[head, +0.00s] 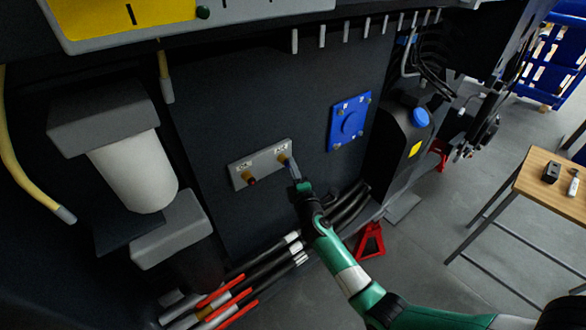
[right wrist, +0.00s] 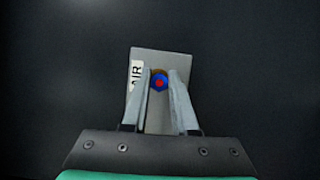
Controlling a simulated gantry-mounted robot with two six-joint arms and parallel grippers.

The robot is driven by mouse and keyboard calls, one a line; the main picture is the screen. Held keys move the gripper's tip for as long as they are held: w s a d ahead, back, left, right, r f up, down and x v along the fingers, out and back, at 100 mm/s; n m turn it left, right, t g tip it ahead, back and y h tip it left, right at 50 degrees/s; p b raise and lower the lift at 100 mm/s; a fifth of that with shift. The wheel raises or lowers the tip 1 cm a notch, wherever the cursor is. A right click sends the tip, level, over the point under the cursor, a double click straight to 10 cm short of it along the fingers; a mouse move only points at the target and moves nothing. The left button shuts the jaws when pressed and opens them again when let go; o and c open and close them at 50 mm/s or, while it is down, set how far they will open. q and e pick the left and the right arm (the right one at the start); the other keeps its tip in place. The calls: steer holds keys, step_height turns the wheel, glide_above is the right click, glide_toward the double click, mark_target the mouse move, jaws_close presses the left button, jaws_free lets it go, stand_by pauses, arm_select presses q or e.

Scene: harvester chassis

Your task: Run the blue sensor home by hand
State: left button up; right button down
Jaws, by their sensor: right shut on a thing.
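The blue sensor (right wrist: 159,83) shows in the right wrist view as a small blue hexagonal body with a red centre. It sits in front of a grey plate (right wrist: 150,57), beside the label "AIR". My right gripper (right wrist: 160,76) is shut on the sensor, one finger on each side. In the head view my right gripper (head: 293,170) is at the right end of the grey plate (head: 265,163) on the dark chassis panel, at a brass-coloured fitting. The sensor's seating depth is hidden. My left gripper is not in view.
A second brass fitting with a dark red part (head: 249,178) is at the plate's left end. A blue square cover (head: 349,121) is to the right. Black hoses (head: 345,207) run below. A white cylinder (head: 134,172) is at left, a wooden table (head: 548,178) at right.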

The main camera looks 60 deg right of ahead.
steer(key=m+y+p, duration=0.2)
steer(key=m+p, duration=0.2)
steer(key=p, duration=0.3)
steer(key=m+g+y+p, duration=0.1)
steer(key=m+y+p, duration=0.1)
steer(key=m+p, duration=0.3)
steer(key=shift+m+y+p, duration=0.3)
steer(key=shift+y+p, duration=0.1)
steer(key=shift+p, duration=1.2)
steer(key=c, duration=0.6)
jaws_free()
steer(key=shift+c, duration=1.2)
